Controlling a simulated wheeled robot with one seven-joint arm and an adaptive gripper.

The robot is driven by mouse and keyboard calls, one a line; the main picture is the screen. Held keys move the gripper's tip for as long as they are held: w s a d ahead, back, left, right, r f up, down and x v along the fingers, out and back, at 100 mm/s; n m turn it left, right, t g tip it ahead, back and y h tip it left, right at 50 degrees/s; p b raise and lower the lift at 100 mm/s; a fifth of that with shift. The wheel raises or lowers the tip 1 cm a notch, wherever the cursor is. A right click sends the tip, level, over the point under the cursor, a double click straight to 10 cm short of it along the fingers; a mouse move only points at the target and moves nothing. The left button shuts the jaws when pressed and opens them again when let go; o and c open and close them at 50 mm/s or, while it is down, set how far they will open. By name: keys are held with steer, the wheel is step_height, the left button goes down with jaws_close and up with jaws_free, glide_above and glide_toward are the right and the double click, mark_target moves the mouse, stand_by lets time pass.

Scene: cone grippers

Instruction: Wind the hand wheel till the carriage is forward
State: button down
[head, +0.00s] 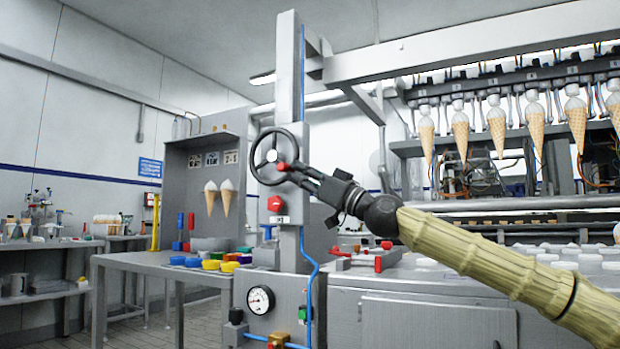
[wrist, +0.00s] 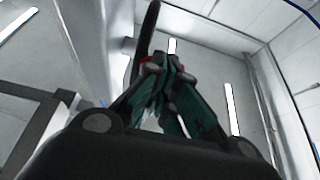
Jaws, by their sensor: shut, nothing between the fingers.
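The hand wheel (head: 255,158) is a black ring with a pale hub, mounted on the grey upright post. A red knob (head: 282,166) sits at its lower right rim. My gripper (head: 291,170) reaches in from the right with its fingertips at the red knob; I cannot tell whether they touch it. In the wrist view my gripper (wrist: 160,62) has its fingers closed together. The dark wheel rim (wrist: 149,25) rises behind the fingertips there, with a bit of red beside them. The carriage is probably the row of cone holders (head: 500,88) at upper right, holding several cones.
A red button (head: 276,203) and a blue hose (head: 314,275) are on the post below the wheel. A pressure gauge (head: 261,300) is on the cabinet. A grey table (head: 135,262) with coloured cups stands left.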

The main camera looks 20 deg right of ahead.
steer(key=shift+w+a+f+b, duration=0.3)
steer(key=shift+f+b, duration=0.1)
steer(key=shift+f, duration=0.15)
steer(key=shift+d, duration=0.1)
stand_by(1.0)
